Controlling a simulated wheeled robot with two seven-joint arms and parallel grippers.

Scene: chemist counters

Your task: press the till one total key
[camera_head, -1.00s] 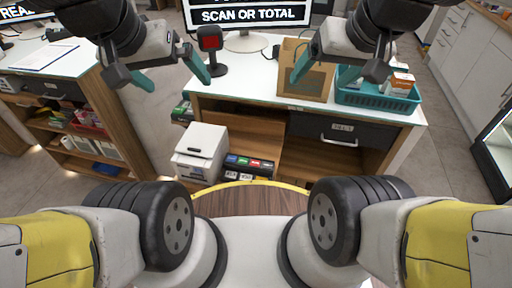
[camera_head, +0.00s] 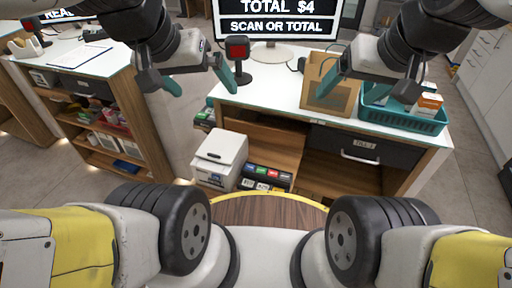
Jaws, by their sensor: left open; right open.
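A till screen (camera_head: 282,24) stands at the back of the counter and reads "TOTAL $4" and "SCAN OR TOTAL". A low black strip with small coloured labels (camera_head: 267,176) sits in front of the counter's lower shelf, beside a white box-shaped unit (camera_head: 219,158). Its labels are too small to read, so I cannot tell which is the total key. My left gripper (camera_head: 199,80) is open and empty, above the left end of the counter near a red-faced scanner (camera_head: 238,55). My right gripper (camera_head: 352,88) is open and empty, in front of a brown paper bag.
The brown bag (camera_head: 330,97) and a teal basket of boxes (camera_head: 405,119) stand on the counter's right half. A dark drawer (camera_head: 343,144) is below. A second counter (camera_head: 75,54) with stocked shelves is at left. Grey floor lies between the counters.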

